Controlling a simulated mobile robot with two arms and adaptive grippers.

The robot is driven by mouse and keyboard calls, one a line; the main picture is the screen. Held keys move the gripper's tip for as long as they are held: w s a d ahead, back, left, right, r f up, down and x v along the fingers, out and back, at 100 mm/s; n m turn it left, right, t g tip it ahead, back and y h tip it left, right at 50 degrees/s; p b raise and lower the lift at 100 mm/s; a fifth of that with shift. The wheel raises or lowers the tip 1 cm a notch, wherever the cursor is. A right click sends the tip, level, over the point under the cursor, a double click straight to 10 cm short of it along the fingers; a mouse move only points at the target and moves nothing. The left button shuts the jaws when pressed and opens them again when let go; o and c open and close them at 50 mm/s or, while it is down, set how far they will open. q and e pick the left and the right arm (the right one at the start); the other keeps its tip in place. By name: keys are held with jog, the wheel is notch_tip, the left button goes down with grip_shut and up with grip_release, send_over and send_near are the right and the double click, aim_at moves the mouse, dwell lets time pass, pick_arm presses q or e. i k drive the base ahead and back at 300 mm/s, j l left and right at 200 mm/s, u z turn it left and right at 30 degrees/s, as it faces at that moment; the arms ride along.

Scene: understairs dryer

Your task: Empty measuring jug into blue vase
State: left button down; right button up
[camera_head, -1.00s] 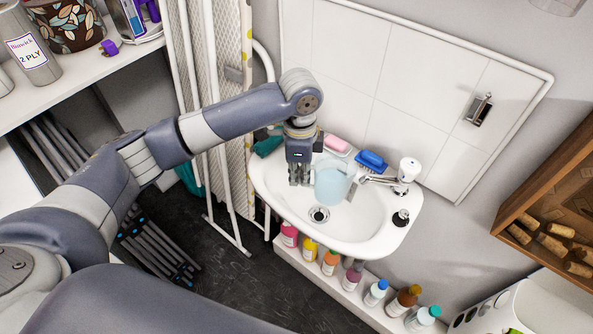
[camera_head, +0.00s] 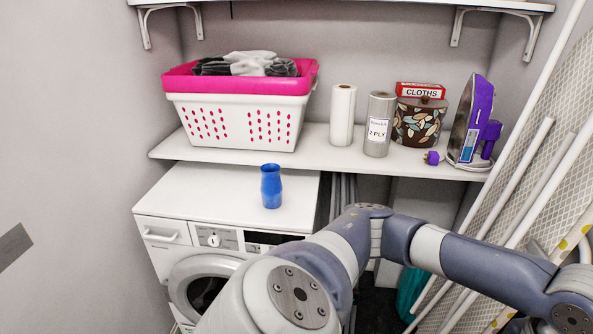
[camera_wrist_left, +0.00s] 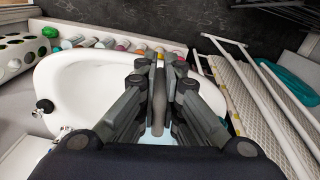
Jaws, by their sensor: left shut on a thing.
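The blue vase (camera_head: 271,187) stands upright on the white top of the machine in the head view. My left arm reaches out past the right edge of that view, so its gripper is not seen there. In the left wrist view my left gripper (camera_wrist_left: 158,68) is above the white basin, its fingers closed around a narrow greyish part, probably the measuring jug's handle. A pale blue patch of the measuring jug (camera_wrist_left: 153,136) shows below the fingers; most of the jug is hidden. My right gripper is in neither view.
The machine top (camera_head: 215,190) is clear around the vase. A shelf behind holds a pink-and-white laundry basket (camera_head: 242,110), paper rolls (camera_head: 343,115), a patterned pot (camera_head: 419,122) and an iron (camera_head: 472,120). An ironing board (camera_head: 545,150) leans at right. Bottles stand beside the basin (camera_wrist_left: 80,75).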

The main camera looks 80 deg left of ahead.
aim_at(272, 188)
jog(key=u, duration=1.65)
